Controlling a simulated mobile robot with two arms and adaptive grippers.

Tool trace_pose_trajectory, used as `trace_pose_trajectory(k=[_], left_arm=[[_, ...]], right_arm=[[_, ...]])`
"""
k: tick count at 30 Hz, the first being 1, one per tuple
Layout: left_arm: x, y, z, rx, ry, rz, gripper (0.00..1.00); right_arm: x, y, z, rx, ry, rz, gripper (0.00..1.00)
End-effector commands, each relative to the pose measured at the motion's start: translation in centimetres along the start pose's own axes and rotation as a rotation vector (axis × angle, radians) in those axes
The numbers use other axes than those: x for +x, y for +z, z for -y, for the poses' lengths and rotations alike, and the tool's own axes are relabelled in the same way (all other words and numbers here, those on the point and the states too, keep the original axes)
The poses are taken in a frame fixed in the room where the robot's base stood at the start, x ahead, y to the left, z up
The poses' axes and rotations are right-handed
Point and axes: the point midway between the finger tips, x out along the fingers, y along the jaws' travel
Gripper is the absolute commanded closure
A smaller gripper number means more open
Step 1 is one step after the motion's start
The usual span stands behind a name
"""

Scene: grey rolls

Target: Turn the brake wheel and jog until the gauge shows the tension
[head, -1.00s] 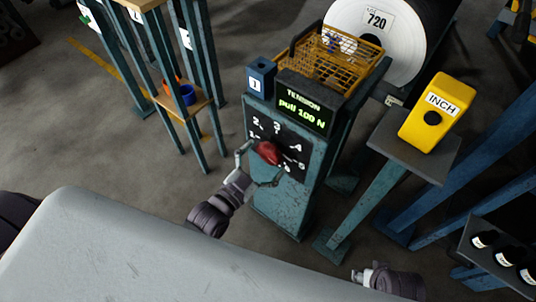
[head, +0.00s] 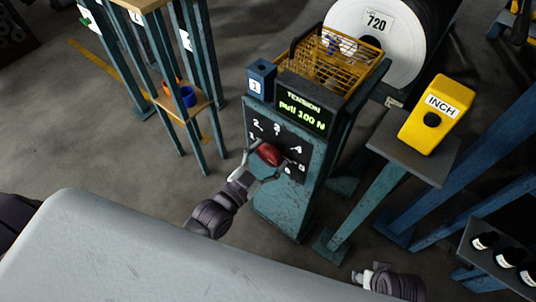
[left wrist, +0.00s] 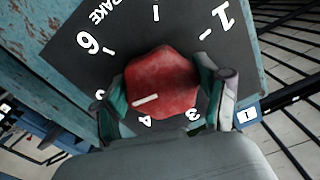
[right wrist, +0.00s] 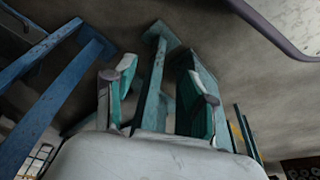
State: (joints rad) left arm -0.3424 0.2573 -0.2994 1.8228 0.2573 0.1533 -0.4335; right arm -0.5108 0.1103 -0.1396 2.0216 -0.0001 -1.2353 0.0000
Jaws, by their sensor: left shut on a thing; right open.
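The red brake wheel (head: 268,154) sits on the dark numbered dial plate (head: 288,138) of a teal stand. My left gripper (head: 264,161) is shut on this wheel, one finger on each side. In the left wrist view the wheel (left wrist: 163,80) carries a white mark pointing down-left, toward about the 5, which is partly hidden by a finger. The tension gauge (head: 303,112) above reads "pull 100 N" in green. The yellow INCH box (head: 437,112) with a black button (head: 432,118) stands on a pedestal to the right. My right gripper (right wrist: 157,88) is open and empty, low and away from it.
A yellow wire basket (head: 337,60) and a blue box (head: 261,80) marked 1 sit atop the stand. A large white roll (head: 375,45) labelled 720 is behind. A shelf with blue and orange cups (head: 187,96) is left; a rack of dark round items (head: 503,257) is lower right.

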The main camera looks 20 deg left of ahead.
Motion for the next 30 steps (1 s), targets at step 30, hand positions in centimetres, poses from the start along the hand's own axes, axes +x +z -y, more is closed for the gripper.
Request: trace_pose_trajectory(k=[30], left_arm=[[0.0, -0.1, -0.2, -0.416, 0.003, 0.006, 0.61]], right_arm=[[10.8, 8.2, 0.6, -0.014, -0.010, 0.082, 0.45]])
